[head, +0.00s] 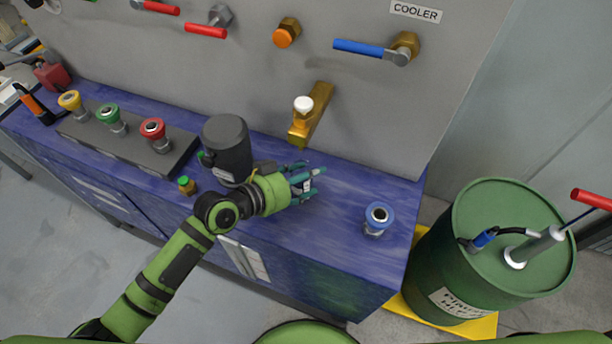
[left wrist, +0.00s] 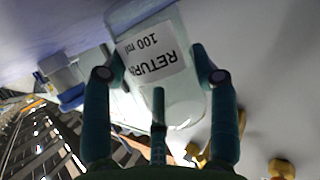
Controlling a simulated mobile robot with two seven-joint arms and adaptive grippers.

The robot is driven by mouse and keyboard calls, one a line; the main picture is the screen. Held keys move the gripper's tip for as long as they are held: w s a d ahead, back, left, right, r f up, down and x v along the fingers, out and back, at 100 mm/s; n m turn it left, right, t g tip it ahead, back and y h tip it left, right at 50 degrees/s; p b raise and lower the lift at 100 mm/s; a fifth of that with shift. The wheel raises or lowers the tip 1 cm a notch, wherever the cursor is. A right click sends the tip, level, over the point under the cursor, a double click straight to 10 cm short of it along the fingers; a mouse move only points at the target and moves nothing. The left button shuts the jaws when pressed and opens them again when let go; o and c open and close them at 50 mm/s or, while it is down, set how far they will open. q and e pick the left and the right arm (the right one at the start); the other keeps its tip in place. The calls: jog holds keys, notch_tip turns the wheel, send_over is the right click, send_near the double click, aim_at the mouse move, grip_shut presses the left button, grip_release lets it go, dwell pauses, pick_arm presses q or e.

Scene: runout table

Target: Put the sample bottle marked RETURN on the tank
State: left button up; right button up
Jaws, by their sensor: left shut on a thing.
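My left gripper (head: 307,181) is shut on a clear bottle (left wrist: 185,108), with a finger on either side of it. Its white label (left wrist: 150,52) reads RETURN 100 ml, upside down in the left wrist view. In the head view the gripper is over the blue bench top, below the brass spout; the fingers mostly hide the bottle there. I cannot tell whether the bottle touches the bench. No thing is clearly marked as the tank.
A small green-capped bottle (head: 187,185) stands at the bench front. A blue-topped fitting (head: 377,218) is right of my gripper. A brass spout (head: 311,115) with a white knob juts from the panel. The button box (head: 100,140) is at left. Bench between gripper and blue fitting is clear.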

pick_arm(q)
jog(key=shift+f, duration=0.3)
jog(key=shift+f, duration=0.2)
jog(key=o, duration=1.1)
jog(key=shift+r, duration=0.2)
jog(key=b+v, duration=0.2)
jog(key=v, duration=1)
